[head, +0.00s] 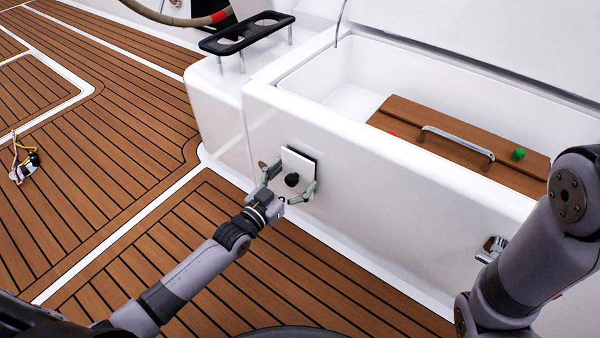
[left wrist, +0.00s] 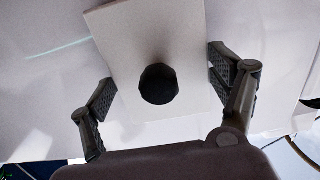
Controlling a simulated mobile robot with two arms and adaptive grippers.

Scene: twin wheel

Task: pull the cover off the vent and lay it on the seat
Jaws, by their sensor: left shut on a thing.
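The cover (head: 298,163) is a white square plate with a black round knob, at the front wall of the white bench. A dark edge shows behind its top and right side; the vent itself is hidden, and I cannot tell whether the cover is apart from it. My left gripper (head: 287,181) is shut on the cover, one finger at each side. In the left wrist view the cover (left wrist: 130,55) fills the space between the fingers (left wrist: 160,75). The seat seems to be the brown slatted wooden panel (head: 400,113) in the bench recess. My right gripper is out of view.
A metal handle (head: 455,143), a green knob (head: 519,154) and a small red thing (head: 392,134) are on the wooden panel. A black cup holder (head: 247,32) stands on the bench's left end. Tangled wires (head: 24,160) lie on the deck. My right arm fills the lower right.

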